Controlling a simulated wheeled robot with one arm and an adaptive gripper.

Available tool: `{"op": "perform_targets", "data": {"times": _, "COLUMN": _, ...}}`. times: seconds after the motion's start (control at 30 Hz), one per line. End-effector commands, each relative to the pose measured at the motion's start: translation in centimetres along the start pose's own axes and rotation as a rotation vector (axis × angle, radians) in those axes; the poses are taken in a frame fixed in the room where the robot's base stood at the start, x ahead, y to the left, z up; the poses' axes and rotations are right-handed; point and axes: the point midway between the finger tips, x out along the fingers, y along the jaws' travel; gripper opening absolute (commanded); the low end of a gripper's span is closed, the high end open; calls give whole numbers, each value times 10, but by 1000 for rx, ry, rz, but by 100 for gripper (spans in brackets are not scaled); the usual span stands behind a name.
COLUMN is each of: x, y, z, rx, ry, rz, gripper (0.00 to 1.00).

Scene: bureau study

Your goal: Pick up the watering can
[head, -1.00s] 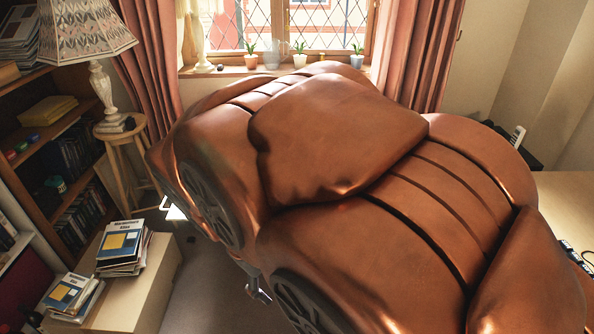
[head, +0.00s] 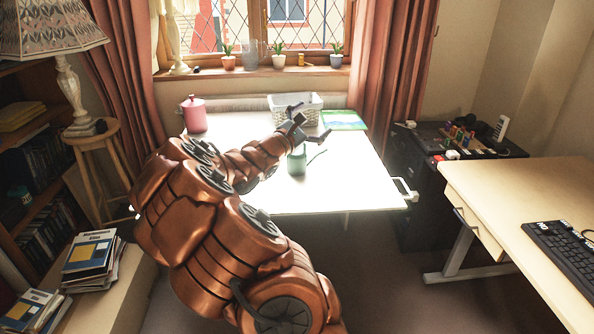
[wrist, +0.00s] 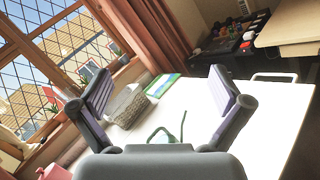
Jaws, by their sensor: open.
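A small green watering can (head: 297,160) stands on the white table (head: 345,185), its thin spout pointing right. In the wrist view the watering can (wrist: 168,134) shows low in the middle, partly hidden behind the gripper body. My gripper (head: 308,122) is open and empty, above and just behind the can in the head view, its two fingers spread apart. In the wrist view my gripper (wrist: 165,95) shows both fingers wide apart, with the table, basket and can seen between and below them. The gripper does not appear to touch the can.
A pink lidded pot (head: 194,115), a white basket (head: 297,103) and a green-blue flat item (head: 343,120) are on the table. Potted plants line the windowsill (head: 255,71). A black cabinet (head: 425,190) and a desk (head: 520,190) stand right. The table's front right is clear.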

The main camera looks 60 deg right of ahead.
Motion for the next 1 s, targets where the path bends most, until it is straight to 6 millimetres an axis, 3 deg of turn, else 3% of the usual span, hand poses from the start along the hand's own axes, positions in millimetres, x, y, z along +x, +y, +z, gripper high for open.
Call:
{"op": "perform_targets", "data": {"times": 0.03, "x": 7, "y": -5, "z": -35, "rx": -70, "ry": 22, "rz": 45, "gripper": 100}}
{"op": "perform_targets", "data": {"times": 0.2, "x": 17, "y": -9, "z": -138, "rx": -290, "ry": 125, "rz": 207, "gripper": 100}}
{"op": "perform_targets", "data": {"times": 0.3, "x": 15, "y": -19, "z": -192, "rx": -391, "ry": 192, "rz": 281, "gripper": 100}}
{"op": "perform_targets", "data": {"times": 0.4, "x": 10, "y": -28, "z": -234, "rx": -461, "ry": 248, "rz": 338, "gripper": 100}}
{"op": "perform_targets", "data": {"times": 0.5, "x": 6, "y": -35, "z": -259, "rx": -505, "ry": 285, "rz": 373, "gripper": 100}}
{"op": "perform_targets", "data": {"times": 0.6, "x": 4, "y": -38, "z": -272, "rx": -526, "ry": 304, "rz": 390, "gripper": 100}}
{"op": "perform_targets", "data": {"times": 1.0, "x": 26, "y": -29, "z": -281, "rx": -528, "ry": 305, "rz": 394, "gripper": 100}}
